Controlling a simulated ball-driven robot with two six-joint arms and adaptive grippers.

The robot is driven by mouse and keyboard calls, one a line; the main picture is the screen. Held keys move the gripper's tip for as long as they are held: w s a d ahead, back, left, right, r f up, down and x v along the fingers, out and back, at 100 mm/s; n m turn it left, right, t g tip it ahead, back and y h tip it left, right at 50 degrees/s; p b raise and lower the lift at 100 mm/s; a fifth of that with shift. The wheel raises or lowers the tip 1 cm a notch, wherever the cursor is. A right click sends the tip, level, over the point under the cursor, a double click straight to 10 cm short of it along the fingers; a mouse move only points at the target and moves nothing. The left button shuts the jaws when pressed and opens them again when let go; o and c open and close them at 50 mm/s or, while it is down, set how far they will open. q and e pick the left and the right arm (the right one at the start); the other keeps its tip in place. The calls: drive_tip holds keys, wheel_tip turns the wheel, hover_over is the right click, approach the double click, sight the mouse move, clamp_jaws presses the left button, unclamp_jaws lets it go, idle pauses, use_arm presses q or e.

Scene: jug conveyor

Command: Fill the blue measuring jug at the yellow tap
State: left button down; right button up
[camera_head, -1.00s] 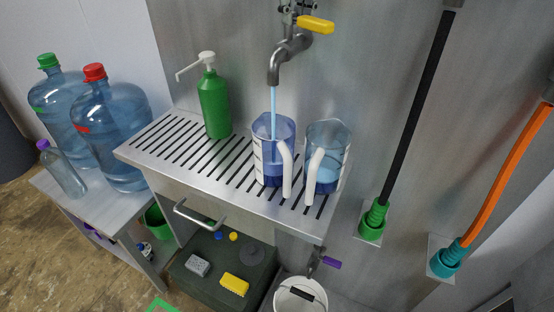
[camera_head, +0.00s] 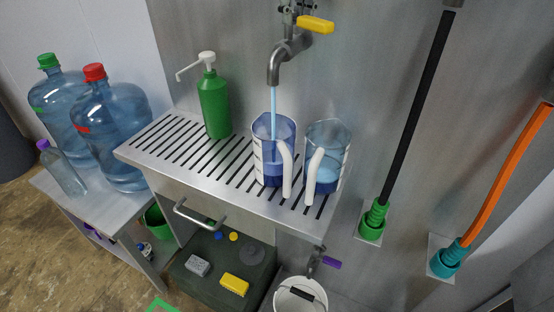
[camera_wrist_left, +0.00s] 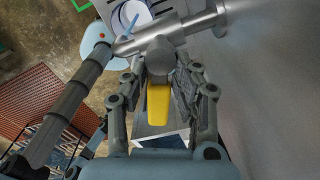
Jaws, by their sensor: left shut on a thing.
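The blue measuring jug (camera_head: 266,155) stands upright on the slotted steel shelf (camera_head: 240,201) under the tap spout (camera_head: 274,74), its white handle toward the front. A thin stream of water (camera_head: 274,102) falls from the spout into it, and darker water fills its lower part. The tap's yellow lever (camera_head: 316,25) points right in the head view. My left gripper (camera_wrist_left: 161,85) is at the tap in the left wrist view, its fingers on either side of the yellow lever (camera_wrist_left: 158,104), shut on it. My right gripper is not in view.
A second, paler jug (camera_head: 328,140) with water stands close on the right of the blue jug. A green pump bottle (camera_head: 214,105) stands farther left on the shelf. A black hose (camera_head: 418,108) and an orange hose (camera_head: 510,172) run down the wall at right.

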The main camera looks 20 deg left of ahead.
use_arm(q)
drive_tip(key=shift+f, duration=0.1)
drive_tip(key=n, duration=0.5)
drive_tip(key=shift+w, duration=0.35)
drive_tip(key=c, duration=0.9)
unclamp_jaws()
drive_tip(key=shift+w+d, duration=0.1)
drive_tip(key=shift+r, duration=0.2)
wheel_tip(320, 180, up, 7)
drive_tip(key=shift+r, duration=0.1)
